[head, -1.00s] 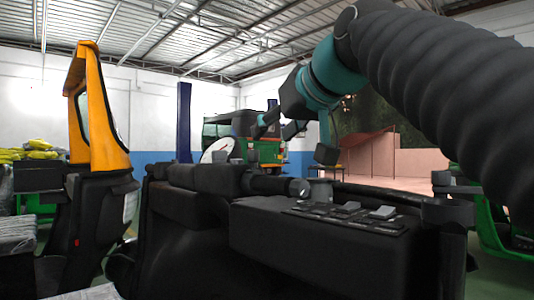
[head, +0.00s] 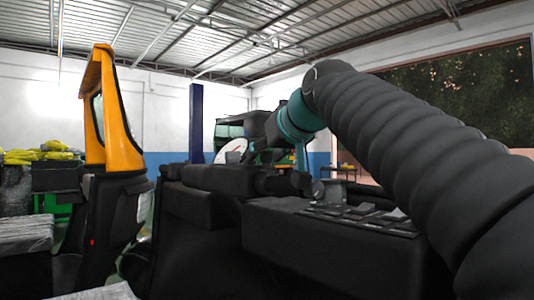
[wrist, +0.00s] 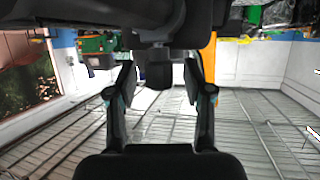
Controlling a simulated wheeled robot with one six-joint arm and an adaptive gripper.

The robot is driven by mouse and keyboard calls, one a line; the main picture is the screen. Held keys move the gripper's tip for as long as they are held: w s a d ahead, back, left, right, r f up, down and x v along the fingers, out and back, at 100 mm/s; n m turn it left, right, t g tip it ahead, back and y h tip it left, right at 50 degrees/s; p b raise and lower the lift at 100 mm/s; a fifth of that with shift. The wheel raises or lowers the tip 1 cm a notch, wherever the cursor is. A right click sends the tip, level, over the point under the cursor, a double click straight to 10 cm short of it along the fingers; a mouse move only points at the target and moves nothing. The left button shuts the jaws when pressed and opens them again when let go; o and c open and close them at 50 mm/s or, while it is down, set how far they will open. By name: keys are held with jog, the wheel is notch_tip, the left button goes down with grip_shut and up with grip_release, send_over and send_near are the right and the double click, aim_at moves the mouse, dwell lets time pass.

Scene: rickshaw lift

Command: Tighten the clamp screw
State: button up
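My gripper (wrist: 158,68) is open in the wrist view, its two dark fingers standing apart on either side. A dark block-like knob (wrist: 155,79) shows between the fingertips, below a dark bar (wrist: 155,33) in the picture. I cannot tell whether this knob is the clamp screw, and no finger clearly touches it. In the head view my arm reaches in from the right to above the dark machine body (head: 320,240). My gripper's fingers are too small and dark to make out there.
A green vehicle (head: 232,128) stands farther back.

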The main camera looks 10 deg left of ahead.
grip_shut()
jog(key=shift+m+t, duration=0.3)
jog(key=shift+s+a+r+m+t+h+p, duration=0.1)
jog(key=shift+m+t+h+p, duration=0.2)
jog(key=shift+m+h+p, duration=0.3)
jog(key=m+t+h+p, duration=0.1)
jog(key=m+h, duration=0.3)
jog(key=h, duration=0.1)
jog(key=m+h+p, duration=0.1)
jog(key=m+h, duration=0.2)
jog(key=h, duration=0.1)
jog(key=shift+m+g+h+p, duration=0.6)
jog(key=shift+m+h+p, duration=0.1)
jog(key=shift+m+h, duration=0.8)
